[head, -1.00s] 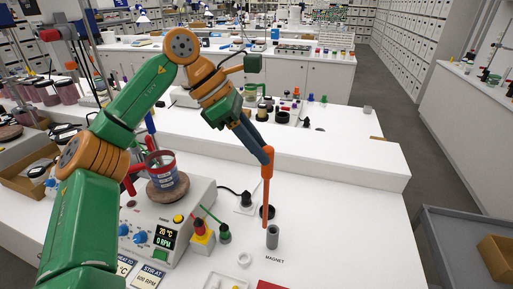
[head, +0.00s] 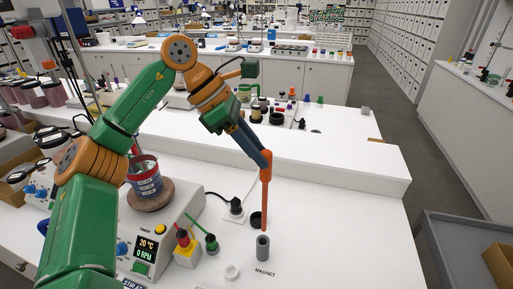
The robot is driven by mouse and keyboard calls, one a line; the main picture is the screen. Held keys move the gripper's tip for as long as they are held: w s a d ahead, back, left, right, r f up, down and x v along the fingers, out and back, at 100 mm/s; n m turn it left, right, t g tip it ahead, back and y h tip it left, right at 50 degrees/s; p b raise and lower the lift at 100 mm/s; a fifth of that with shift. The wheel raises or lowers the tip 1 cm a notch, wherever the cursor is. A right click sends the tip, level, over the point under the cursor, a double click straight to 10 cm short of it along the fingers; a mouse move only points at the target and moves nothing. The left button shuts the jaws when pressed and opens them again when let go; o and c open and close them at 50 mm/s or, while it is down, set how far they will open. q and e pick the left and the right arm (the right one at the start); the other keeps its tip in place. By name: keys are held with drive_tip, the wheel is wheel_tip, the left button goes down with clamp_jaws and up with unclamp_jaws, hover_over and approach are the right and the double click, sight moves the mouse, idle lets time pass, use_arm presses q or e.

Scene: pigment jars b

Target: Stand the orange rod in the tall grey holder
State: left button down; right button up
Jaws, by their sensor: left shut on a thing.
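The orange rod (head: 265,200) hangs nearly upright from my left gripper (head: 266,157), which is shut on its upper end. The tall grey holder (head: 262,248) is a short upright tube with a dark open top, standing on the white bench near the word MAGNET. The rod's lower end shows just above the holder's top, roughly in line with it. It looks apart from the holder, though the depth between them is hard to tell. My right gripper is not in view.
A dark round cup (head: 256,220) sits right behind the rod's lower end. A white ring (head: 232,271) lies left of the holder. A stirrer hotplate (head: 160,235) carries a red-rimmed pot (head: 145,180). The bench right of the holder is clear.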

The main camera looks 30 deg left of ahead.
sight(265, 197)
use_arm(q)
wheel_tip(265, 197, down, 3)
drive_tip(key=shift+s+r+b, duration=0.1)
drive_tip(key=shift+s+b, duration=0.05)
drive_tip(key=shift+b, duration=0.7)
drive_tip(key=shift+p, duration=0.45)
idle(0.6)
drive_tip(key=shift+f, duration=0.2)
drive_tip(key=shift+f+b, duration=0.35)
drive_tip(key=shift+b, duration=0.05)
wheel_tip(265, 197, down, 8)
drive_tip(key=b, duration=0.6)
drive_tip(key=shift+r, duration=0.15)
idle(2.0)
drive_tip(key=c, duration=0.6)
unclamp_jaws()
drive_tip(key=shift+r, duration=0.1)
